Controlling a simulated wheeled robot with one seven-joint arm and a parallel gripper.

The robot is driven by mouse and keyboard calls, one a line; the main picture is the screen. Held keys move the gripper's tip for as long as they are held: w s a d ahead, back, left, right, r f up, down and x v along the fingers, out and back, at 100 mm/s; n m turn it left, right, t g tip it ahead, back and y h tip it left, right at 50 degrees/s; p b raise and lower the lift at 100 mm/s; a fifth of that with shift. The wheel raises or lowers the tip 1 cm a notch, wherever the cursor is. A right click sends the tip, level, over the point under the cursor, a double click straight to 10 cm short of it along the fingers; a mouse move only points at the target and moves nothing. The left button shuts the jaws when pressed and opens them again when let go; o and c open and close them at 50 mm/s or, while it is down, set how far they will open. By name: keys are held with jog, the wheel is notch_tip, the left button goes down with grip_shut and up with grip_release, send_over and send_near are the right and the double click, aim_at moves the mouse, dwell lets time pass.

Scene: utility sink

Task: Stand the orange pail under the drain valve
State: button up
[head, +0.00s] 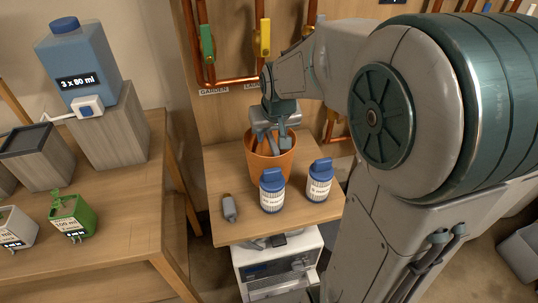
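The orange pail (268,170) stands upright on the small wooden table, behind two white bottles with blue caps. My gripper (272,143) points down at the pail, with its fingers in or over the pail's mouth. The fingers look apart, but I cannot tell whether they pinch the rim or a handle. A label under the green one reads "GARDEN". The other label is partly hidden by my arm, and I cannot tell which is the drain valve.
The left bottle (272,195) and right bottle (319,187) stand close in front of the pail. A small grey item (229,208) lies at the table's left. A white appliance (279,268) is below. The left bench (110,222) holds a blue dispenser (80,62) and pots.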

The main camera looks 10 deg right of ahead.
jog(key=shift+x, duration=1.3)
grip_shut()
jog(key=shift+r, duration=0.2)
